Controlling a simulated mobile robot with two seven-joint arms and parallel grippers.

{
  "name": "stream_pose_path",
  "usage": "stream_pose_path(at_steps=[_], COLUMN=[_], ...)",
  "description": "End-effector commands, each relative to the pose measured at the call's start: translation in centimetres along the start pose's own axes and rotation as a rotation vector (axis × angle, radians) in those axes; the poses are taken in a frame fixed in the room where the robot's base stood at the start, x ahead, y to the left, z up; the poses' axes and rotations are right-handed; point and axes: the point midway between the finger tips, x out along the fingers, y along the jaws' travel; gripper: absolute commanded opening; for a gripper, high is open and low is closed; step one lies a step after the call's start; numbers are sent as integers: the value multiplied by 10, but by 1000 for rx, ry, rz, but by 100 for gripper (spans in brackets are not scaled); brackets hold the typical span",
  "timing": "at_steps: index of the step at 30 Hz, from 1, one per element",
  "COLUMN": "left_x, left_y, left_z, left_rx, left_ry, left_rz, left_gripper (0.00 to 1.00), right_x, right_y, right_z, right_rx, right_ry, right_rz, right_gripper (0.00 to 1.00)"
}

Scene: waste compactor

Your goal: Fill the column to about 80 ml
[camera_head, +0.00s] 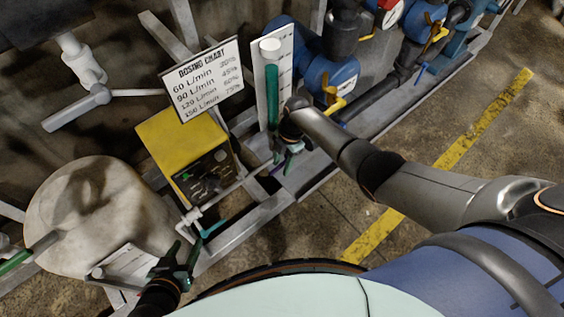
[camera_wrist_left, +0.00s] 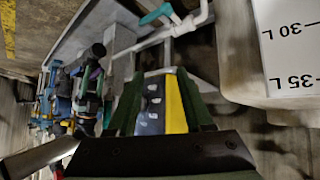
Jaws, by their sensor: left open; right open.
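The column (camera_head: 272,95) is an upright clear tube with green liquid in it and a white top, in front of a white scale plate (camera_head: 286,55). Its graduations are too small to read. My right gripper (camera_head: 284,157) is open at the column's foot, partly hidden by its own arm. A thin purple part (camera_head: 278,168) shows beside it; I cannot tell whether they touch. My left gripper (camera_head: 187,252) is open and empty, just below a teal handle (camera_head: 214,228) on a white pipe. That handle also shows in the left wrist view (camera_wrist_left: 155,14), apart from the left fingers (camera_wrist_left: 165,85).
A yellow box (camera_head: 170,140) with a dark panel stands behind the left gripper, under a dosing chart (camera_head: 203,80). A pale round tank (camera_head: 85,205) is at left; its litre scale (camera_wrist_left: 292,55) shows in the wrist view. Blue pumps (camera_head: 330,75) with yellow handles stand at the back.

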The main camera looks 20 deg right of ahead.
Motion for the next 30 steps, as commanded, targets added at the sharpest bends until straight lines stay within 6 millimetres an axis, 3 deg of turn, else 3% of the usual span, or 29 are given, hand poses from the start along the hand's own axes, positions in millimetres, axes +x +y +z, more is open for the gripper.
stream_pose_path(at_steps=[7,21,30], left_x=[-5,-20,-20], left_y=[1,6,4], left_z=[-5,-23,-27], left_rx=[-1,-3,-5], left_ry=[0,-8,4], left_rz=[0,7,0], left_gripper=[51,51,51], right_x=[-12,-105,-126], right_y=[1,0,0], right_z=[0,0,0], right_rx=[-1,-1,1], right_ry=[-1,-1,-1], right_rz=[3,3,1], right_gripper=[44,44,44])
